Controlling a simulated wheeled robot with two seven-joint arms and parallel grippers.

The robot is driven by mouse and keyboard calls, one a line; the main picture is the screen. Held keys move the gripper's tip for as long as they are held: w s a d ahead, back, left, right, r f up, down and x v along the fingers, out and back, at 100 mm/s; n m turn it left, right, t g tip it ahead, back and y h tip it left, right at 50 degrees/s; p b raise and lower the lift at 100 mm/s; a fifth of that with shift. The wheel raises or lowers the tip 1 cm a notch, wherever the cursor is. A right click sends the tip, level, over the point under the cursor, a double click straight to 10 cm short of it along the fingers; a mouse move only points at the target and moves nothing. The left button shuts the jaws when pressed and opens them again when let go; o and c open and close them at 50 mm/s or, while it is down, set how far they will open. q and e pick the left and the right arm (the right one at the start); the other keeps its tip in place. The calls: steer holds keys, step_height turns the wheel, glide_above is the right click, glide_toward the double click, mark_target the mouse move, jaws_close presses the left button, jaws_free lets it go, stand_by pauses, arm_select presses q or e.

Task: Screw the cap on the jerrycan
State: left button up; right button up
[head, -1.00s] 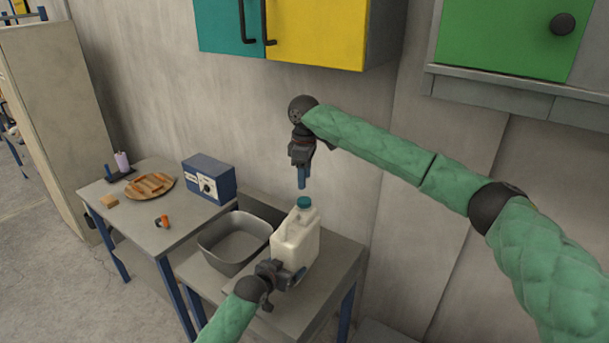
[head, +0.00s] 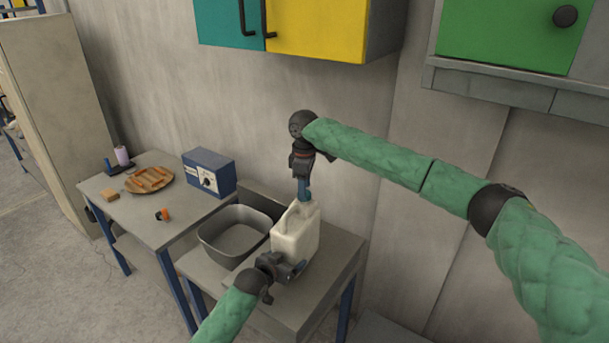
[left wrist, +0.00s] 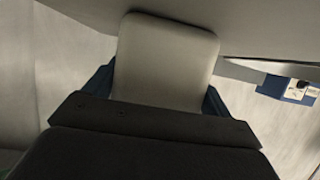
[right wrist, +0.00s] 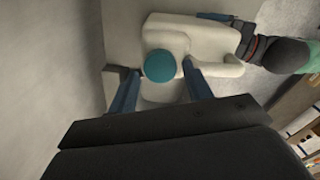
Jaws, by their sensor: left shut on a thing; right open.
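The white jerrycan (head: 296,238) stands upright on the low grey table. It also shows in the left wrist view (left wrist: 168,62) and the right wrist view (right wrist: 215,45). The teal cap (right wrist: 159,66) sits at the jerrycan's neck; in the head view it is mostly hidden by the right gripper. My left gripper (head: 288,270) is shut on the jerrycan's lower side, its blue fingers on either side of it. My right gripper (right wrist: 158,88) points down over the neck, open, with its fingers on either side of the cap.
A grey basin (head: 236,236) stands left of the jerrycan. The left table (head: 135,213) carries a blue box (head: 208,174), a plate with brown pieces (head: 149,180) and a small orange item (head: 163,214). Teal and yellow cabinets (head: 316,30) hang above.

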steer(key=shift+f, duration=1.05)
steer(key=shift+c, duration=0.2)
steer(key=c, duration=0.8)
steer(key=o, duration=1.2)
step_height(320, 180, up, 12)
steer(key=shift+w, duration=0.1)
